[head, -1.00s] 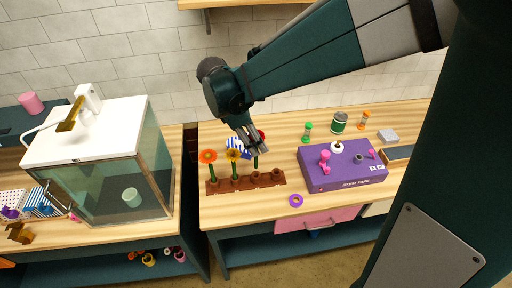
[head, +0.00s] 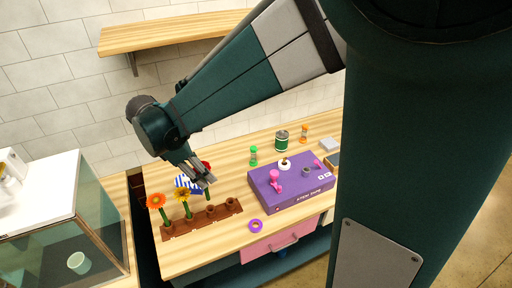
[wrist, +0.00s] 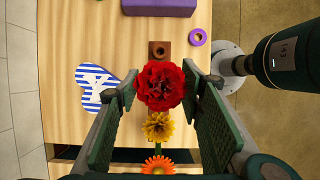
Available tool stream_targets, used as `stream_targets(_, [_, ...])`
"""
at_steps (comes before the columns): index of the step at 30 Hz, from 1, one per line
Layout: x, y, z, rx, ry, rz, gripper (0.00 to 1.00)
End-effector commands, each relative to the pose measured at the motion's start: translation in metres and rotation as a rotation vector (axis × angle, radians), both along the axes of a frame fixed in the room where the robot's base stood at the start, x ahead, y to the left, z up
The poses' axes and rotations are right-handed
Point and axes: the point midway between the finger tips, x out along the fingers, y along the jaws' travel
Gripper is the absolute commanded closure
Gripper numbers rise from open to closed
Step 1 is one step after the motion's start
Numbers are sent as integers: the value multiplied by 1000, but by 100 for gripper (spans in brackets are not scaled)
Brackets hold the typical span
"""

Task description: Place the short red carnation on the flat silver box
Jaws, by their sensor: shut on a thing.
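The red carnation (wrist: 160,85) sits between the two fingers of my gripper (wrist: 161,88) in the wrist view. In the head view my gripper (head: 204,177) is shut on its stem, just below the red bloom (head: 206,165). A short piece of green stem shows below the fingers, above the brown rack (head: 180,230); whether its end is still in a hole is unclear. The flat silver box (head: 330,146) lies at the back right of the bench, beyond the purple box, well away from my gripper.
An orange flower (head: 156,201) and a yellow flower (head: 183,195) stand in the rack beside my gripper. A blue-striped item (wrist: 96,84) lies behind.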

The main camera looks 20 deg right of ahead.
Motion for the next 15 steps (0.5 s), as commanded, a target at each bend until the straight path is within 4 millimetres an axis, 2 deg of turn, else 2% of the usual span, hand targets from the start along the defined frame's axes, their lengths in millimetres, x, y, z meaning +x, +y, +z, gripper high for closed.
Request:
stream_targets(8, [5, -5, 0, 2, 1, -1, 74])
stream_targets(15, [26, -27, 2, 8, 2, -4, 74])
